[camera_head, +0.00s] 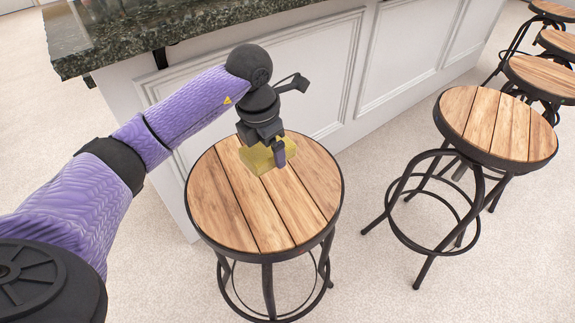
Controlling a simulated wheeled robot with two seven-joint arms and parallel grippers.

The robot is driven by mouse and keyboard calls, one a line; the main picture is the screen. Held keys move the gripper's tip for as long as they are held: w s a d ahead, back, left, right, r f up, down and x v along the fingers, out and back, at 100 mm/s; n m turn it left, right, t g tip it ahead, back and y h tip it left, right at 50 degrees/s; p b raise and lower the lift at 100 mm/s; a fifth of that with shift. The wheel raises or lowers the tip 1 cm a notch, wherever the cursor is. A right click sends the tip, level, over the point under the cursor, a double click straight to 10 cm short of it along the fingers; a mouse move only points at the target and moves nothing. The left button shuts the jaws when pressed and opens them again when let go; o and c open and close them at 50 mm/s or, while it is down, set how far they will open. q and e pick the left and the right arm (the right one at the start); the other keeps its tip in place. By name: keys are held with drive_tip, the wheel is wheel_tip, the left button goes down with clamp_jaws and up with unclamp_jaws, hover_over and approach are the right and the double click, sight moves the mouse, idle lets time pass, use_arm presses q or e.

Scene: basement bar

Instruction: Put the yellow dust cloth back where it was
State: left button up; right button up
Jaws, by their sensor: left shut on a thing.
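The yellow dust cloth (258,159) is a small yellow block-like fold at the far half of the nearest stool's round wooden seat (240,217). My left gripper (278,156) points down over it and is shut on the cloth. The gripper's fingers and wrist cover part of the cloth. I cannot tell whether the cloth touches the seat or hangs just above it. My right gripper is not in view.
A second wooden stool (486,125) stands to the right, with several more beyond it. A white panelled bar (315,77) with a dark stone counter (130,30) rises behind the nearest stool. The pale floor in front is clear.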

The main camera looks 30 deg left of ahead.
sight(273, 187)
use_arm(q)
drive_tip(key=f, duration=0.2)
drive_tip(key=w+f+b, duration=0.1)
drive_tip(key=shift+f, duration=0.35)
drive_tip(key=f+b, duration=0.1)
drive_tip(key=f, duration=0.1)
drive_tip(key=f+b, duration=0.1)
drive_tip(key=f, duration=0.1)
drive_tip(key=f+b, duration=0.1)
drive_tip(key=f, duration=0.1)
drive_tip(key=shift+s+f, duration=0.25)
drive_tip(key=shift+f, duration=0.05)
drive_tip(key=shift+r, duration=0.15)
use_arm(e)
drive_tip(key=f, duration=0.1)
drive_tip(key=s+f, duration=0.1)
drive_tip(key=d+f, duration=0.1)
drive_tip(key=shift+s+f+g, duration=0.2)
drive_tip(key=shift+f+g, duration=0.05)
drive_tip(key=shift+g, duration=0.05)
